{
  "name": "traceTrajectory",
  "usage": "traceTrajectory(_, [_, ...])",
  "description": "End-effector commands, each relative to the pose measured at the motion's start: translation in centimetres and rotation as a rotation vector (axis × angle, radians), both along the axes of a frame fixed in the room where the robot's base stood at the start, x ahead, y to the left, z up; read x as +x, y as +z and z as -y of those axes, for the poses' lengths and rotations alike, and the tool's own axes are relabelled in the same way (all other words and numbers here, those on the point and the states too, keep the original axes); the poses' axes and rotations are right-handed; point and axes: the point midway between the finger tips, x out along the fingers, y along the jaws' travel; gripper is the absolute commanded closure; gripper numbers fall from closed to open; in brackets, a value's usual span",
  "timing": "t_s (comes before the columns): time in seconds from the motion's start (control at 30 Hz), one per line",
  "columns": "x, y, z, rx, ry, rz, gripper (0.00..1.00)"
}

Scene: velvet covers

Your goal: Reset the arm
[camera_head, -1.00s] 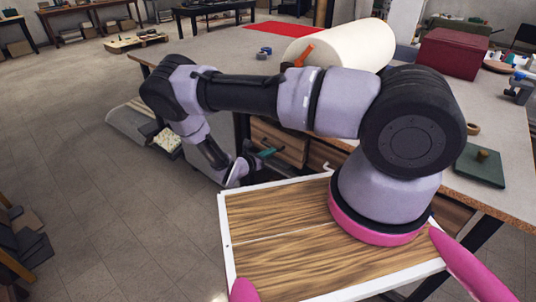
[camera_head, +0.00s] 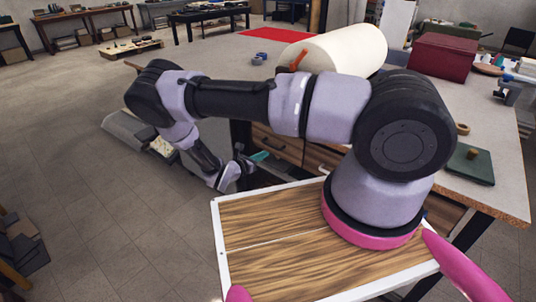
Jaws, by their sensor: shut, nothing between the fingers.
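My arm reaches left from its pink-ringed mount and bends down at the elbow. My gripper (camera_head: 236,172) hangs at the low end of the arm, in front of the workbench's drawers (camera_head: 277,145). It is small in the view and partly hidden by its own wrist. It looks shut, and nothing shows held in it. A small teal thing (camera_head: 259,156) shows just behind it by the drawers; I cannot tell whether they touch.
The workbench (camera_head: 485,125) bears a cream roll (camera_head: 345,50), a dark red box (camera_head: 443,57) and a green plate (camera_head: 468,165). A grey bin-like thing (camera_head: 122,128) lies on the floor left of the arm. Open floor (camera_head: 90,200) spreads left.

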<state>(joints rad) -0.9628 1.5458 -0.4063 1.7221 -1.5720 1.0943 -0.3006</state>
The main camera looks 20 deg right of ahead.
Motion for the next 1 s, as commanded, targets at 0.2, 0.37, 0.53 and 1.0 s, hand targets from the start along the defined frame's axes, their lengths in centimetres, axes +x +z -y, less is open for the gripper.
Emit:
traceTrajectory(0.2, [-2.8, 1.0, -3.9, 0.001, 0.002, 0.002, 1.00])
traceTrajectory(0.37, [-4.0, 1.4, -5.5, 0.002, 0.000, 0.001, 1.00])
traceTrajectory(0.53, [-4.6, 1.6, -6.2, 0.000, -0.001, 0.001, 1.00])
traceTrajectory(1.0, [-4.5, 13.1, -4.5, 0.382, -0.446, 0.159, 1.00])
